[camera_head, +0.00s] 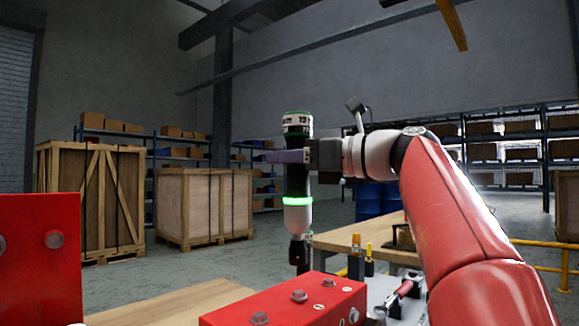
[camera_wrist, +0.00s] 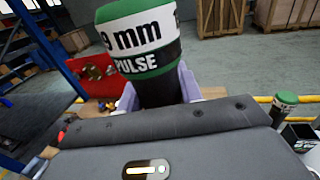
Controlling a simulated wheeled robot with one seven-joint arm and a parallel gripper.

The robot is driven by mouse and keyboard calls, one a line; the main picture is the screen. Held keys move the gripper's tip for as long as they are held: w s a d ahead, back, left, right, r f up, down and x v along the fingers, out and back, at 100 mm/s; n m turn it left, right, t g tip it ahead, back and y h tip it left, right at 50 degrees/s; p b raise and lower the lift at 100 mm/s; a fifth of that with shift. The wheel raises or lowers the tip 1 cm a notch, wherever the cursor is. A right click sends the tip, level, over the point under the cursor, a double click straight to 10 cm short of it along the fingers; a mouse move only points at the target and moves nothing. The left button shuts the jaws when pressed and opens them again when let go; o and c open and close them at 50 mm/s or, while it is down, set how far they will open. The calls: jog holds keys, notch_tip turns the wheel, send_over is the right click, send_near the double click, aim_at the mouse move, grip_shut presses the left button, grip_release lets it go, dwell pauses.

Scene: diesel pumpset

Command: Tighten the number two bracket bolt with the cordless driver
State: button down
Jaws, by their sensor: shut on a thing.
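The cordless driver (camera_head: 297,215) stands upright in my gripper (camera_head: 288,157), black and white with a green-lit ring and a dark socket pointing down. In the wrist view the driver's top (camera_wrist: 140,40) reads "9 mm" and "PULSE", between purple finger pads. In the head view a red block (camera_head: 280,300) with grey bolts (camera_head: 299,296) and small white tags lies below the driver. The socket tip shows just behind the block's far edge; I cannot tell whether it touches anything. The tag numbers are too small to read, so I cannot tell which bolt is number two.
A red plate (camera_head: 40,255) with bolts stands at the left. A wooden table (camera_head: 340,243) holds small yellow-topped tools (camera_head: 368,260). A second green-topped tool (camera_wrist: 286,99) shows at the right in the wrist view. Crates (camera_head: 204,205), shelves and yellow rails (camera_head: 540,262) stand beyond.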

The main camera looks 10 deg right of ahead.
aim_at(291, 194)
jog(key=shift+w+d, duration=0.1)
jog(key=shift+f+b, duration=1.35)
jog(key=shift+f, duration=0.9)
jog(key=shift+p, duration=0.6)
jog(key=shift+f, duration=0.95)
dwell(2.6)
dwell(0.8)
